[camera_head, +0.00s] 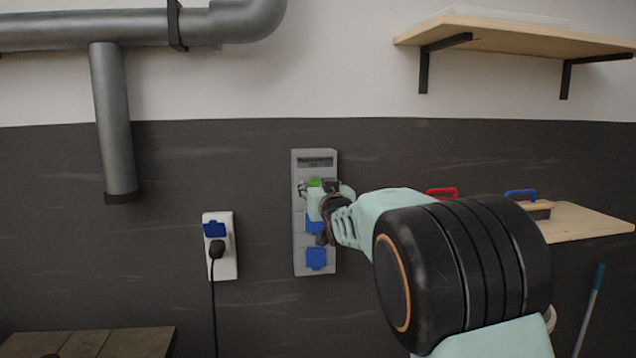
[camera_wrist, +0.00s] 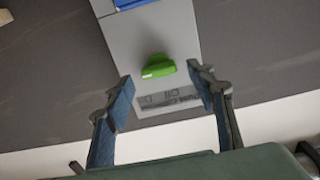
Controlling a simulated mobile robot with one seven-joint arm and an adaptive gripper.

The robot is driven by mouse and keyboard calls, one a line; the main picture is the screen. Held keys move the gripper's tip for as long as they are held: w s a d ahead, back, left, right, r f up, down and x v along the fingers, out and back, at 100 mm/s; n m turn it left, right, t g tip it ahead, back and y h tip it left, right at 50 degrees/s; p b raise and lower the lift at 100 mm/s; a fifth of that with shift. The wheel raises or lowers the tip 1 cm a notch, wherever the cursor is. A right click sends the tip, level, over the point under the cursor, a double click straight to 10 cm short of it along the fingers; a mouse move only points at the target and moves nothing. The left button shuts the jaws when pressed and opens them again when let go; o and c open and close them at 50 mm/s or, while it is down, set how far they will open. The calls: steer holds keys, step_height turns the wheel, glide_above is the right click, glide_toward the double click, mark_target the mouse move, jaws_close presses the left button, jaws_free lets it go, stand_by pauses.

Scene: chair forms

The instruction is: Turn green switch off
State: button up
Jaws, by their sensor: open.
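The green switch (camera_wrist: 158,66) sits on the upper part of a grey wall panel (camera_wrist: 178,40). In the wrist view it is a bright green knob lying roughly crosswise on the panel. In the head view the green switch (camera_head: 314,182) shows just above my gripper (camera_head: 316,192), partly covered by it. The grey panel (camera_head: 314,157) hangs upright on the dark wall. I cannot tell whether the fingers touch the panel.
Blue socket covers (camera_head: 316,258) are on the panel below the switch. A white socket box (camera_head: 220,262) with a black plug and cord is to the left. A wooden shelf (camera_head: 585,222) with red- and blue-handled tools is at right. Grey pipes (camera_head: 112,120) run upper left.

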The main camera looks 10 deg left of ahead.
steer(key=shift+x, duration=0.95)
steer(key=shift+c, duration=0.2)
steer(key=c, duration=1.1)
